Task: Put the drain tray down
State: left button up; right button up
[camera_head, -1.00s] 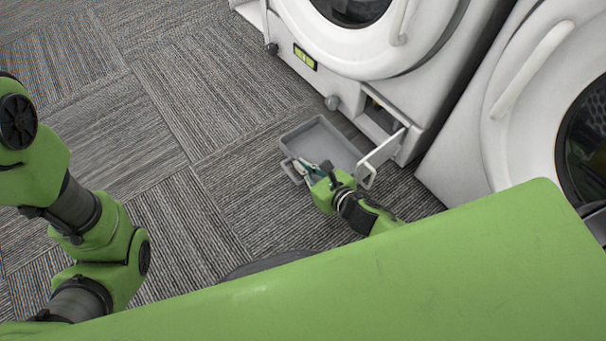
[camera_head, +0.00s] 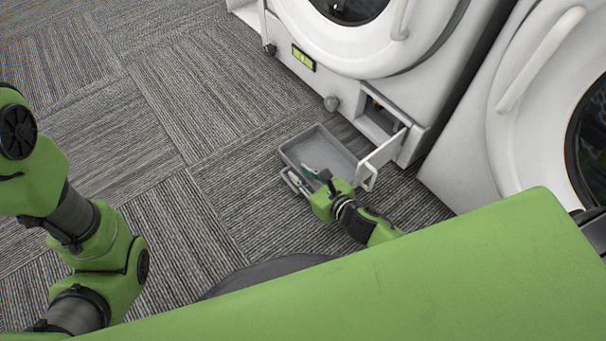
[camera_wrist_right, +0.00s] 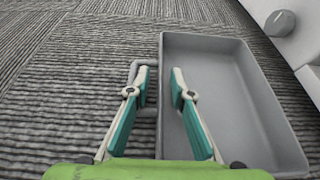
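The drain tray (camera_head: 326,142) is a shallow grey rectangular tray with a loop handle on its near-left side. It appears to lie flat on the carpet in front of the washer's open lower compartment. In the right wrist view the tray (camera_wrist_right: 225,70) looks empty. My right gripper (camera_head: 314,174) is at the handle side, with its fingers (camera_wrist_right: 161,86) straddling the tray's side wall. One finger is over the handle, the other inside the tray. Gaps show between both fingertips and the wall, so it looks open. My left arm shows at left; its gripper is out of view.
A white washing machine (camera_head: 420,84) stands behind the tray, with its compartment flap (camera_head: 384,150) swung out close to the tray's right side. A second machine (camera_head: 470,160) stands at right. Carpet to the left is clear.

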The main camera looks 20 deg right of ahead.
jog(key=shift+r, duration=0.2)
jog(key=shift+s+d+r+p, duration=0.1)
jog(key=shift+s+r+p, duration=0.05)
jog(key=shift+s+p, duration=0.2)
jog(key=p+v, duration=0.3)
jog(key=v, duration=0.7)
jog(key=shift+s, duration=0.1)
jog(key=shift+s+d+r, duration=0.1)
jog(key=shift+s+d, duration=0.1)
jog(key=shift+s, duration=0.25)
jog(key=shift+s, duration=0.1)
